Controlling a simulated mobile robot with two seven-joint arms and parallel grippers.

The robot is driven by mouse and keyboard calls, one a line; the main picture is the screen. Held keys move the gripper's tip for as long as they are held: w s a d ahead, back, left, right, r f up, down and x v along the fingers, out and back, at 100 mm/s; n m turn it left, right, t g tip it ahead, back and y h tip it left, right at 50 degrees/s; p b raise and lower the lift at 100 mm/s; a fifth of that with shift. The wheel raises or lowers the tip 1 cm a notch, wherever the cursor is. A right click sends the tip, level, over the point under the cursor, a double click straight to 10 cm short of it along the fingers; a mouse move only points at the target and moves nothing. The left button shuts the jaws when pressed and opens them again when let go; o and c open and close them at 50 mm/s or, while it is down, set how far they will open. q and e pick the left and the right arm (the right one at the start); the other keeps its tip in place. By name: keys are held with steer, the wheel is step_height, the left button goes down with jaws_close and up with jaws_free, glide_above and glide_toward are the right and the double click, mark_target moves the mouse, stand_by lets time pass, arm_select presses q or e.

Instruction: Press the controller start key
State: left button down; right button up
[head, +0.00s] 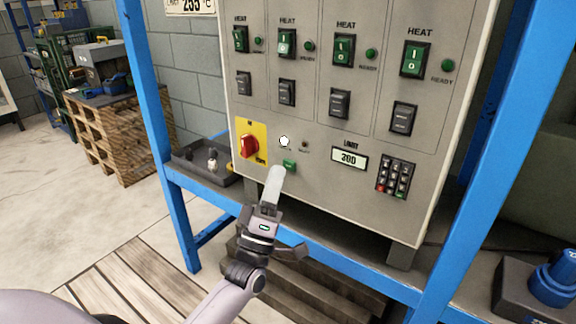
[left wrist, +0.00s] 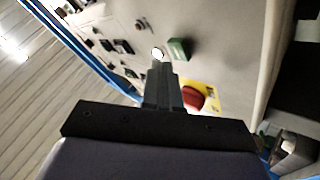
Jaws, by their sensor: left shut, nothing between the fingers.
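The grey controller (head: 325,185) stands upright on a blue frame. Whether the fingertips touch the panel, I cannot tell. My right gripper is out of view.
A limit display (head: 349,158) reading 300 and a keypad (head: 395,177) are to the right. HEAT switches (head: 342,50) sit above. A dark tray (head: 203,172) is at the controller's left.

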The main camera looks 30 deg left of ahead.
arm_select(q)
steer(key=shift+w, duration=0.1)
stand_by(0.4)
steer(key=shift+w, duration=0.35)
steer(key=shift+w+b, duration=0.3)
steer(key=shift+b, duration=0.1)
stand_by(0.4)
stand_by(0.4)
steer(key=shift+s+p, duration=0.45)
steer(key=shift+s, duration=0.35)
